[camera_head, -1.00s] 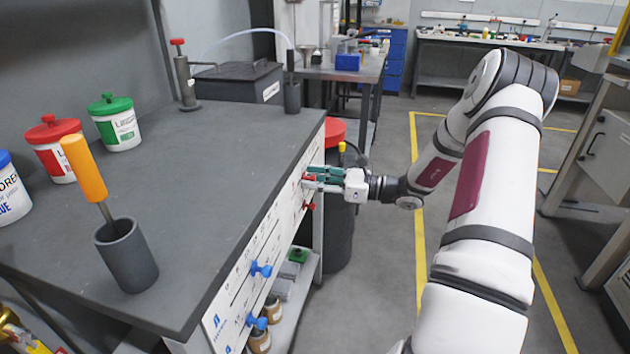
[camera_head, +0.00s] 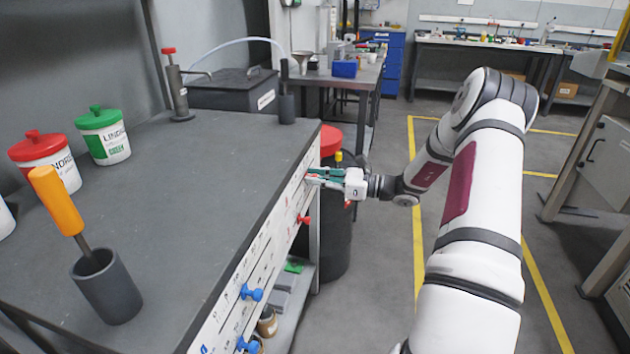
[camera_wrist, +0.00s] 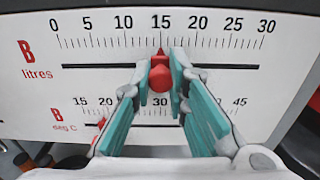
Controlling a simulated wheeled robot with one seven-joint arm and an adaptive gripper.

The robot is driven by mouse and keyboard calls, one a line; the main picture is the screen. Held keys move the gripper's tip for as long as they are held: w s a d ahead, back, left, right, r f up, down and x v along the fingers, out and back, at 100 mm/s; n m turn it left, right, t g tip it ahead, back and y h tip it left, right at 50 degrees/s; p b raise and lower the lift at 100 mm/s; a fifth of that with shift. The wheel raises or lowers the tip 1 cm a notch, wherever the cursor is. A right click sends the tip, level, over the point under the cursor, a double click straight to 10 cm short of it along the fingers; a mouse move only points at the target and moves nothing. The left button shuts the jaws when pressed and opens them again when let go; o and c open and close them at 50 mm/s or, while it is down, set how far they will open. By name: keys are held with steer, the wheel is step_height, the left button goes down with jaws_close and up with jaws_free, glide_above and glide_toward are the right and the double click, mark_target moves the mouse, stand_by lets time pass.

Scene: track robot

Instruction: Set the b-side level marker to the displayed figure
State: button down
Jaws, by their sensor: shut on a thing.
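The b-side level marker is a red slider (camera_wrist: 160,75) on the upper scale, lettered "B litres" (camera_wrist: 35,60), which runs from 0 to 30. Its pointed tip stands at about 15. My gripper (camera_wrist: 163,100) has its teal-padded fingers on either side of the slider, shut on it. In the head view my gripper (camera_head: 318,178) is at the far end of the white scale panel (camera_head: 268,232) on the bench front, and the slider is mostly hidden. I can read no displayed figure in these views.
A second B scale in degrees lies just below, with its own red slider (camera_head: 303,219) partly hidden by my finger in the wrist view. Blue sliders (camera_head: 251,292) are nearer on the panel. A dark bin with a red lid (camera_head: 330,138) stands past the bench end.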

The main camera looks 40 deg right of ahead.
steer(key=c, duration=1.5)
jaws_free()
steer(key=v, duration=1.2)
steer(key=shift+d, duration=0.1)
